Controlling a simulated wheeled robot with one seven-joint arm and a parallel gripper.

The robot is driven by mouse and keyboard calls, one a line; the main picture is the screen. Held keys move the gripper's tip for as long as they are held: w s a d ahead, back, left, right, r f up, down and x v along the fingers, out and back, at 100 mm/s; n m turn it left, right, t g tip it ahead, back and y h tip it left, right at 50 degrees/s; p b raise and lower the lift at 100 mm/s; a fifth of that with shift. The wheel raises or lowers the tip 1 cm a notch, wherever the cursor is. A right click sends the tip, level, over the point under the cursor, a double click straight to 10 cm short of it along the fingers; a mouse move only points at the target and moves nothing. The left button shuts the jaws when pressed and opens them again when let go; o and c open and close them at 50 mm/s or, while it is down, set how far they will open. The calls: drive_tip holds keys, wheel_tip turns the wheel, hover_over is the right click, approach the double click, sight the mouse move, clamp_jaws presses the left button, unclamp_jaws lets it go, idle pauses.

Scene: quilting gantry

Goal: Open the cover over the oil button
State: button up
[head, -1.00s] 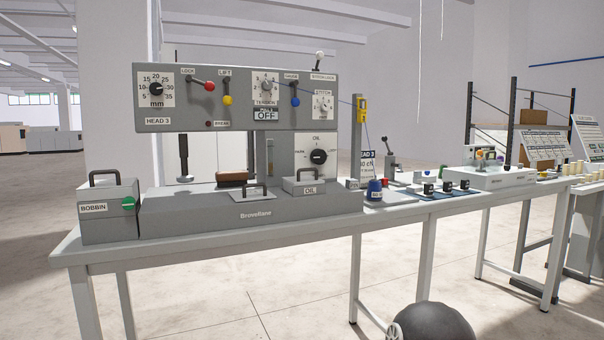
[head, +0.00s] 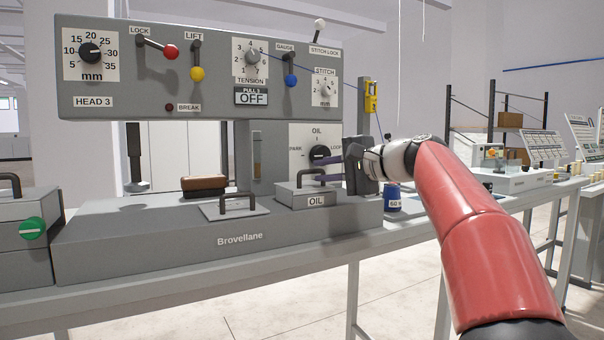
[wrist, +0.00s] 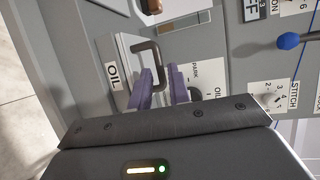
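The cover marked OIL (head: 300,196) is a grey box lid on the right part of the machine base and looks shut. Its dark bar handle (head: 311,172) stands on top. Any button under it is hidden. The cover (wrist: 108,45) and handle (wrist: 146,46) also show in the wrist view. My gripper (head: 328,169) reaches in from the right, its purple fingers beside the handle. In the wrist view my gripper (wrist: 162,82) is open with a gap between the fingers; the near part of the handle appears in line with that gap. I cannot tell whether they touch.
The OIL dial (head: 319,154) on its white panel is close behind my fingers. A second handled plate (head: 236,212) lies left of the cover. A blue spool (head: 393,198) stands right, below my wrist. The control panel (head: 130,80) overhangs the base.

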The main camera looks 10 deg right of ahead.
sight(313, 171)
drive_tip(key=x, duration=0.6)
drive_tip(key=shift+s+p, duration=0.1)
drive_tip(key=shift+p, duration=0.25)
clamp_jaws()
